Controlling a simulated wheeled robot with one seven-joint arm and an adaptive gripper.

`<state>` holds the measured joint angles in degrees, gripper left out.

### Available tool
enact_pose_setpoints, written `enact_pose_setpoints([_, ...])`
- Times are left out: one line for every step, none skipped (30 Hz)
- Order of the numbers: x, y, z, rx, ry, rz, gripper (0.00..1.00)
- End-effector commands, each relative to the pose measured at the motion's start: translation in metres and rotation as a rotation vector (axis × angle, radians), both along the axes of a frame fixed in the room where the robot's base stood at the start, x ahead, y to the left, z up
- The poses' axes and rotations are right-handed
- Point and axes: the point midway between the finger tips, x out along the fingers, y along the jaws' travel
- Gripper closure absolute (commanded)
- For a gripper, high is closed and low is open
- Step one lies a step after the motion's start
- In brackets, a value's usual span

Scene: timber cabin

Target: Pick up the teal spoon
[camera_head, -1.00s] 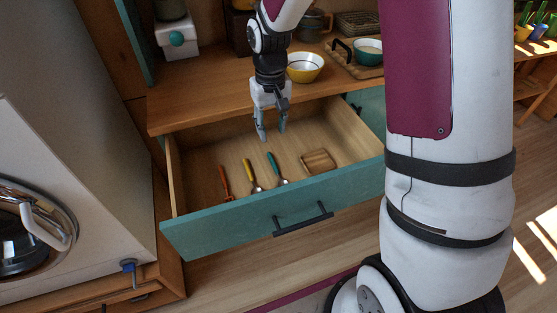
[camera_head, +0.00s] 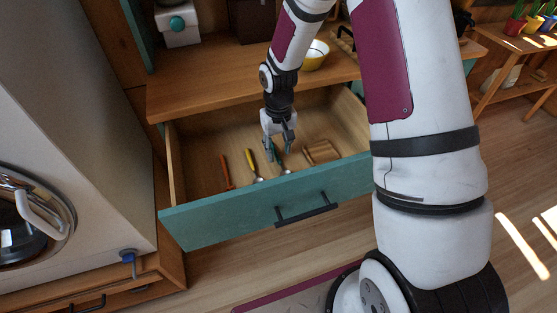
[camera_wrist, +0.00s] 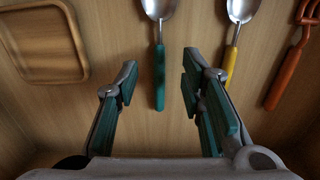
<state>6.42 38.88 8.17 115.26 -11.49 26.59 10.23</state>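The teal spoon (camera_wrist: 159,72) lies flat in the open drawer (camera_head: 265,202), with its teal handle toward my gripper in the wrist view. In the head view the spoon (camera_head: 281,163) is partly hidden by my gripper (camera_head: 280,157). My gripper is open, pointing down into the drawer. In the wrist view its two fingers (camera_wrist: 158,88) stand apart on either side of the handle's line, with nothing between them that it holds. I cannot tell the exact height of the fingertips above the spoon.
A yellow-handled spoon (camera_wrist: 231,62) lies beside the teal one, and an orange-handled fork (camera_wrist: 288,72) lies beyond it. A small wooden tray (camera_wrist: 45,45) lies on the other side. The drawer walls surround these.

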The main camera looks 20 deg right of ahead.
Motion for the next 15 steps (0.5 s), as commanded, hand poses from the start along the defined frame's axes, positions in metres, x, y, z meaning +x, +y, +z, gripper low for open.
enact_pose_setpoints([-0.001,-0.001,-0.01,0.0,0.004,-0.001,0.64])
enact_pose_setpoints([-0.001,-0.001,-0.014,0.0,0.004,0.0,0.64])
enact_pose_setpoints([0.0,-0.001,-0.018,0.0,0.002,0.0,0.64])
enact_pose_setpoints([0.0,-0.001,-0.021,0.0,0.002,0.0,0.64])
enact_pose_setpoints([-0.001,-0.001,-0.024,0.0,0.002,0.0,0.64])
enact_pose_setpoints([-0.001,-0.001,-0.026,0.0,0.002,-0.001,0.64])
enact_pose_setpoints([-0.001,-0.001,-0.027,0.0,0.002,-0.001,0.64])
enact_pose_setpoints([0.0,-0.001,-0.028,0.0,0.001,-0.001,0.64])
enact_pose_setpoints([0.0,-0.001,-0.028,0.0,0.0,-0.001,0.64])
enact_pose_setpoints([0.0,-0.001,-0.028,0.0,0.0,-0.001,0.64])
enact_pose_setpoints([0.0,-0.001,-0.028,0.0,0.0,-0.001,0.64])
enact_pose_setpoints([0.0,-0.001,-0.028,0.0,0.0,-0.001,0.64])
enact_pose_setpoints([0.0,-0.001,-0.028,0.0,0.0,-0.001,0.64])
enact_pose_setpoints([0.0,-0.001,-0.028,0.0,0.0,-0.001,0.64])
enact_pose_setpoints([0.0,-0.001,-0.028,0.0,0.0,-0.001,0.71])
